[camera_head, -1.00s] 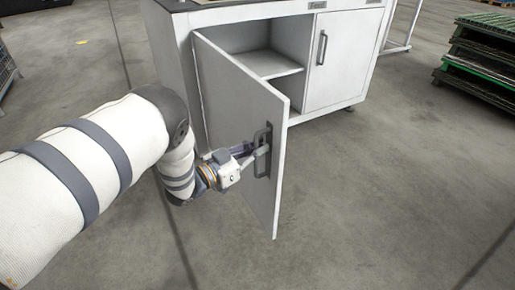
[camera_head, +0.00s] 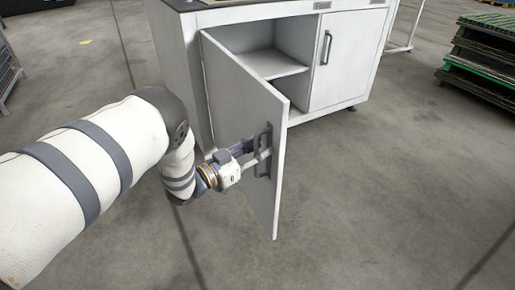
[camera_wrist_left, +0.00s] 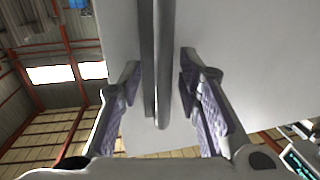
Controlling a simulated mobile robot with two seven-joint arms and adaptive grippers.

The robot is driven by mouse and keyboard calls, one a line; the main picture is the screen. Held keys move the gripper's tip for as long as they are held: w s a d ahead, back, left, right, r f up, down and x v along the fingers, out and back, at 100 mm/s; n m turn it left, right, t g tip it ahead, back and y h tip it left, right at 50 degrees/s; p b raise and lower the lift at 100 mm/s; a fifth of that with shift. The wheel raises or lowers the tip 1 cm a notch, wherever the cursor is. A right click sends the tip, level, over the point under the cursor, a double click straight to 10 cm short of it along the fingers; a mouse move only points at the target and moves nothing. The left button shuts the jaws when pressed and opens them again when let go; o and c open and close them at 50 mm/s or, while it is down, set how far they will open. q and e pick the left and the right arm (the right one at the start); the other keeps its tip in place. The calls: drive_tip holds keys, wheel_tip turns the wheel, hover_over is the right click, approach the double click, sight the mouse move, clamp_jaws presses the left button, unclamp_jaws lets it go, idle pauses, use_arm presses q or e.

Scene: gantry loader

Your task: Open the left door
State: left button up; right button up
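The left door (camera_head: 238,108) of the white cabinet stands wide open, swung out toward me. Its dark bar handle (camera_head: 263,165) is upright near the door's free edge. My left gripper (camera_head: 258,152) is at this handle. In the left wrist view, the two fingers (camera_wrist_left: 160,85) are spread on either side of the handle bar (camera_wrist_left: 162,45), with gaps between bar and fingers. The door panel (camera_wrist_left: 235,45) fills the background there. My right gripper is not in view.
The cabinet (camera_head: 227,17) shows an open compartment with a shelf (camera_head: 272,65). Its right door (camera_head: 348,55) is shut. Dark and green pallets (camera_head: 480,65) are stacked at the upper right. The concrete floor (camera_head: 370,200) in front and to the right is clear.

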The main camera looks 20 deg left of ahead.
use_arm(q)
drive_tip(key=shift+a, duration=0.1)
drive_tip(key=v, duration=1.2)
